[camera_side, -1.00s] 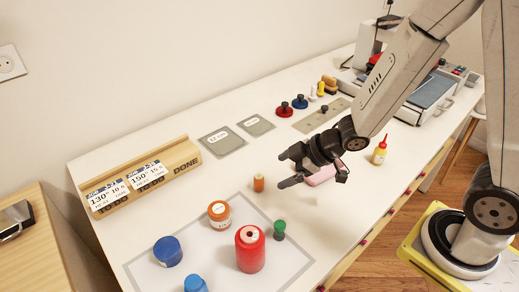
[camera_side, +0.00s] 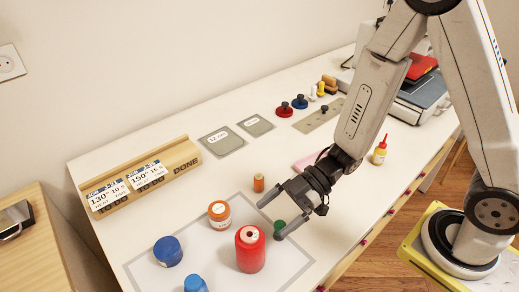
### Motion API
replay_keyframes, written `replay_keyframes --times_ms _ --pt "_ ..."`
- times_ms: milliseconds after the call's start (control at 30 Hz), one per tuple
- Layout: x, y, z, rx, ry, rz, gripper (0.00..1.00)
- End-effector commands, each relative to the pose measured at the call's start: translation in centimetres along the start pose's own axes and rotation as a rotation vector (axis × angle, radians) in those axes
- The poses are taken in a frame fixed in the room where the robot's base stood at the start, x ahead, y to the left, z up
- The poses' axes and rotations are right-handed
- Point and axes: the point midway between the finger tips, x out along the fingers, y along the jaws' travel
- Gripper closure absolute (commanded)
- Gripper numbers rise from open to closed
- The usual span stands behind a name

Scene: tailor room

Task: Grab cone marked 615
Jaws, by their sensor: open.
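Several thread cones and spools stand on the white table. A dark green spool (camera_side: 280,226) is partly hidden by my gripper. Blue spools (camera_side: 168,251) stand to the left. I cannot tell which is marked 615. My gripper (camera_side: 270,220) is open and empty, its fingers spread toward the red cone and green spool.
A wooden rack (camera_side: 140,180) with label cards stands at the back left. Two grey pads (camera_side: 222,141), red and blue knobbed pieces (camera_side: 300,102) and a yellow bottle (camera_side: 380,151) are farther back. A pink cloth (camera_side: 308,161) lies behind my gripper. Bare table lies between.

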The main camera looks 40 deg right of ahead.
Motion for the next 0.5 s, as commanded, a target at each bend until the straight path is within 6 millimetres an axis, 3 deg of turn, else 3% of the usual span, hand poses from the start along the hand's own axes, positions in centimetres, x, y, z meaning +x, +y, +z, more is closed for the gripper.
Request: replay_keyframes --times_ms 233,500 --pt "1.7 -0.1 0.0 0.000 -0.001 -0.002 0.00" --pt "2.1 0.0 0.1 0.000 -0.002 0.000 0.00"
